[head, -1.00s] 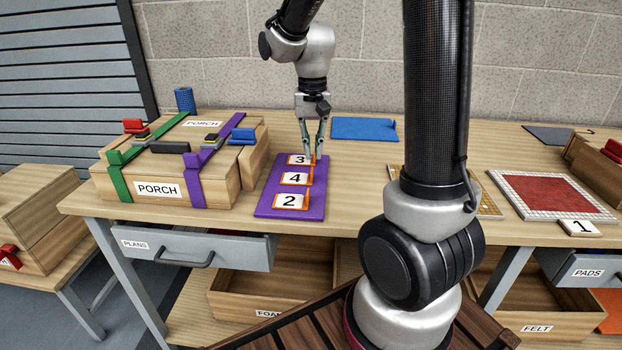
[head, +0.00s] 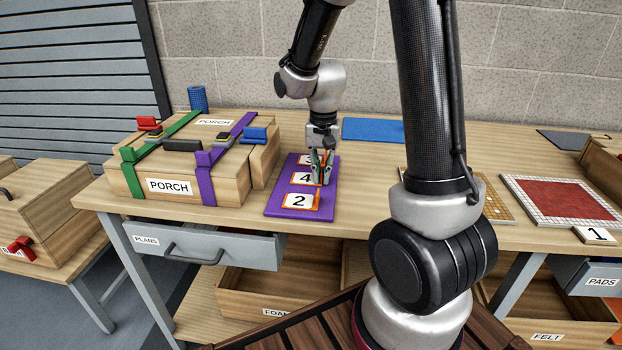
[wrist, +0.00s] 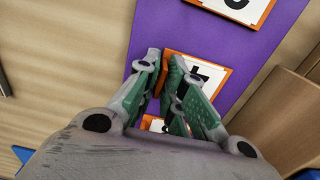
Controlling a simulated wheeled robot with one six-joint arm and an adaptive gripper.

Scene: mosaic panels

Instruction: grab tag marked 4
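The tag marked 4 (head: 303,178) is a white card with an orange frame, lying flat on the purple board (head: 273,205) between two other tags. In the wrist view its card (wrist: 201,71) is partly covered by my right finger. My gripper (head: 322,182) is low over the right end of this tag. In the wrist view my gripper (wrist: 164,62) has its fingertips close together, with the tag's upright orange tab between them. They look shut on it, and the tag still appears to rest on the board.
The tag marked 2 (head: 299,201) lies nearer, and the tag marked 3 (head: 305,159) lies behind, partly hidden by my gripper. The wooden PORCH box (head: 228,187), with green and purple straps, stands left of the board. A blue mat (head: 373,129) lies behind right.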

